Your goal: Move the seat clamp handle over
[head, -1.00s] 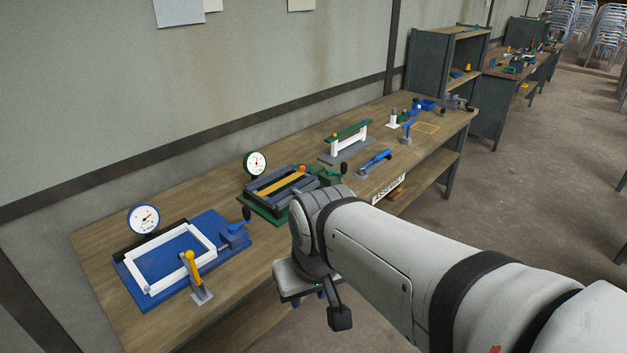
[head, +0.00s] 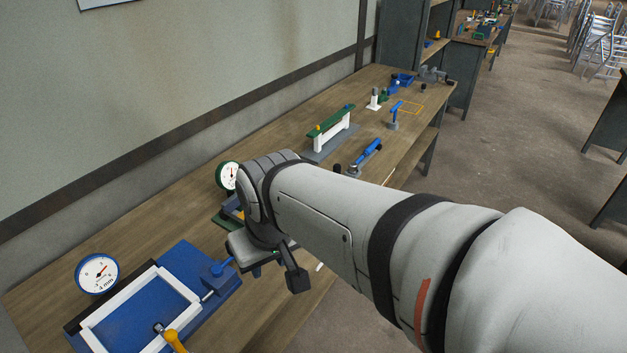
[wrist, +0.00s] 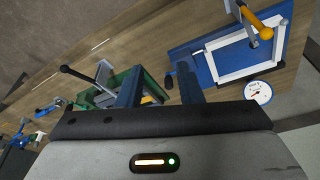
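A blue fixture (head: 130,310) with a white rectangular frame sits at the near left of the bench, cut off below. A clamp with a yellow handle (head: 174,341) stands at its front side. The wrist view shows this yellow handle (wrist: 257,22) at upper right, over the white frame (wrist: 222,58). A green fixture (wrist: 118,80) there has a lever with a black handle (wrist: 80,74). No label shows which handle is the seat clamp's. My gripper (wrist: 160,80) is open and empty; its two blue fingers stand apart, between the two fixtures in the picture. The head view hides its fingertips.
Dial gauges stand behind the blue fixture (head: 97,273) and the green one (head: 228,176). Farther along the bench are a green-topped white stand (head: 333,130) and a blue-handled tool (head: 366,155). Bare wood (head: 150,210) lies along the wall. My arm covers much of the green fixture.

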